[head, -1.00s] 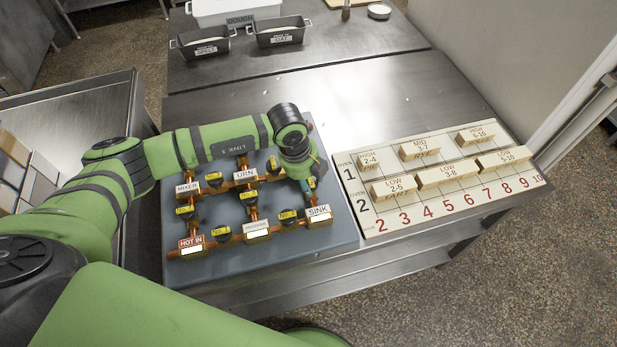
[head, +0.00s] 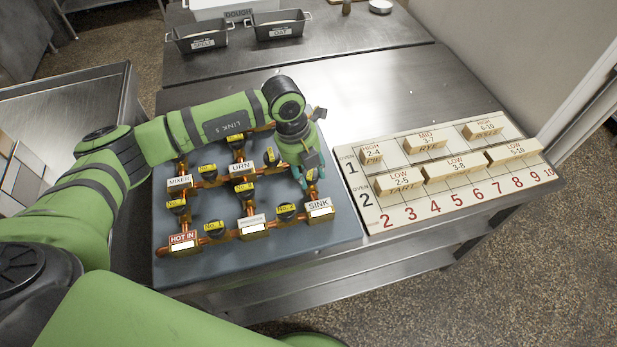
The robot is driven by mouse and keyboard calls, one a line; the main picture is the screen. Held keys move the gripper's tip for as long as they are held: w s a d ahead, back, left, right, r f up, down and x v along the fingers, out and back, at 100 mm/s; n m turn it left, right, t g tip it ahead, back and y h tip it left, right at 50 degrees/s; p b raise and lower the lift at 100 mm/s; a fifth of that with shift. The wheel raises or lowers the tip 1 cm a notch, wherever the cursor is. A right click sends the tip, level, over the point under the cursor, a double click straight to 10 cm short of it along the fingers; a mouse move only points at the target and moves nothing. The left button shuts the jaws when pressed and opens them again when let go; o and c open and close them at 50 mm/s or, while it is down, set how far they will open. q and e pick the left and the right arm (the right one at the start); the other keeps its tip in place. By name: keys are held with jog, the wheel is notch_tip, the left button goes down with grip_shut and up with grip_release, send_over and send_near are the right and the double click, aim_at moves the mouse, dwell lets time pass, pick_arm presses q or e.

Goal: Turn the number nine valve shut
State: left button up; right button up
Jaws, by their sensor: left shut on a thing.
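The valve board (head: 330,232) is a dark slab with copper pipes and several black valve knobs with yellow number tags. My left arm reaches over it from the left. My left gripper (head: 304,180) points down at the board's right side, shut on the valve knob (head: 312,174) just above the SINK block (head: 319,207). That knob is mostly hidden by the fingers, and its number cannot be read. Other valves, such as one on the lower pipe (head: 286,211), stand clear. My wrist hides the board's upper right. My right gripper is not in view.
An oven chart board (head: 450,207) with wooden blocks lies on the steel table to the right of the valve board. Two dark loaf tins (head: 197,38) and a white dough tub stand at the back. The steel tabletop (head: 370,85) between is mostly clear.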

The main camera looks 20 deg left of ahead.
pick_arm(q)
jog(key=m+b, duration=0.2)
jog(key=b, duration=0.1)
jog(key=m+g+b, duration=0.1)
jog(key=m+b, duration=0.5)
jog(key=shift+w+f, duration=0.15)
jog(key=shift+w, duration=0.2)
jog(key=m+g+b, duration=0.1)
jog(key=m+b, duration=0.1)
jog(key=m, duration=0.1)
jog(key=shift+d+y, duration=0.1)
jog(key=shift+y, duration=0.2)
jog(key=shift+r+m+b, duration=0.2)
jog(key=shift+m+b, duration=0.55)
jog(key=shift+m, duration=0.05)
jog(key=o, duration=1)
jog(key=shift+o, duration=0.7)
jog(key=shift+d, duration=0.1)
